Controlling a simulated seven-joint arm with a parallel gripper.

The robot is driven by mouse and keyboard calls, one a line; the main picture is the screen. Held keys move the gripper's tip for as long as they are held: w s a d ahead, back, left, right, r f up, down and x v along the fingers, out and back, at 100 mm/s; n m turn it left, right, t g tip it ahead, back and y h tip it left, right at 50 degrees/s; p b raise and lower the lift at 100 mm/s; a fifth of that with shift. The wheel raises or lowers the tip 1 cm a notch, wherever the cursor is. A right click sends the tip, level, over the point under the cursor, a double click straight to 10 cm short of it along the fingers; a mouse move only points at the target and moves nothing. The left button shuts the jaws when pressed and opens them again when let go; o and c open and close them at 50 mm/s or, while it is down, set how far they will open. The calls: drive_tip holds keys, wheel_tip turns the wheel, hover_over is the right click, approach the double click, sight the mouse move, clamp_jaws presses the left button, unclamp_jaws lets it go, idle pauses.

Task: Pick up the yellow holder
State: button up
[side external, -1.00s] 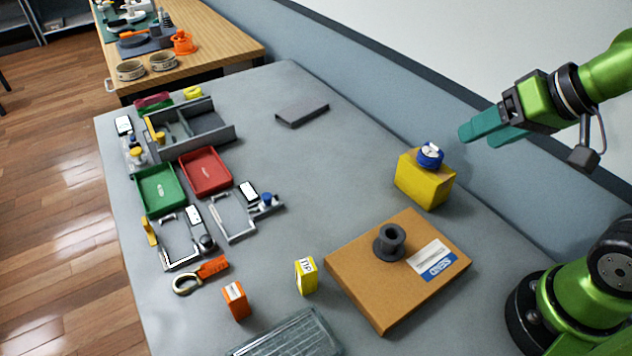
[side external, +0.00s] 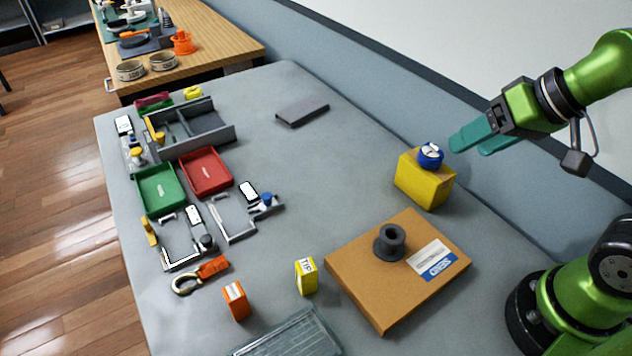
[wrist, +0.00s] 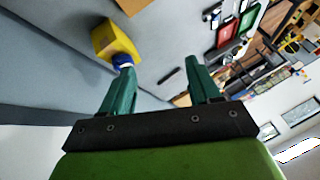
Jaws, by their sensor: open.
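The yellow holder (side external: 424,183) looks like a boxy yellow block standing on the grey table near the wall. A blue roll (side external: 431,156) with a white centre sits on top of it. In the wrist view the holder (wrist: 112,40) shows at upper left, with the blue roll (wrist: 122,61) near the tip of my left finger. My gripper (side external: 470,146) has teal fingers spread apart with nothing between them. It is up and to the right of the holder in the side view. The wrist view also shows my gripper (wrist: 159,68) open, with the holder not between the fingers.
A cardboard box (side external: 375,290) bearing a dark spool (side external: 390,242) lies in front of the holder. A small yellow box (side external: 306,276) and an orange box (side external: 235,300) stand nearby. Red (side external: 206,170) and green trays (side external: 160,188) are at left. The table centre is clear.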

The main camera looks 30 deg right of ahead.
drive_tip(key=w+a+f+n+g, duration=0.1)
drive_tip(key=w+a+n+g, duration=0.1)
drive_tip(key=a, duration=0.4)
drive_tip(key=w+a+f+n+g, duration=0.1)
drive_tip(key=w+a+g, duration=0.15)
drive_tip(key=a, duration=0.35)
drive_tip(key=m+g+h, duration=0.2)
approach(306, 265)
wheel_tip(306, 265, down, 13)
drive_tip(key=shift+a+r, duration=0.15)
drive_tip(key=c, duration=1.1)
